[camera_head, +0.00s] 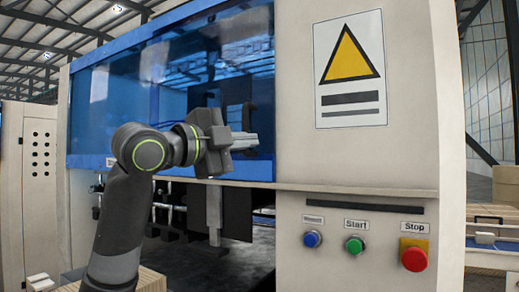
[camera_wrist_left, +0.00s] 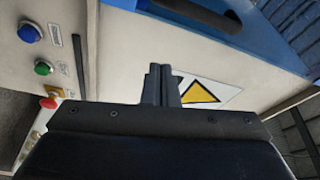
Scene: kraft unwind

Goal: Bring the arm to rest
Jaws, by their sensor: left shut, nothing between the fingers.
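My left gripper (camera_head: 244,140) is raised in front of the machine, beside the blue window and pointing right. Its fingers are shut with nothing between them. In the left wrist view the closed fingertips of my left gripper (camera_wrist_left: 160,84) stand side by side, with the machine's pale panel behind them. My left arm comes up from the lower left in the head view. My right gripper is in neither view.
The machine (camera_head: 290,160) has a blue window (camera_head: 120,115), a yellow warning sign (camera_head: 350,70), and blue (camera_head: 312,239), green (camera_head: 355,245) and red (camera_head: 414,259) buttons. An opening lies below the window.

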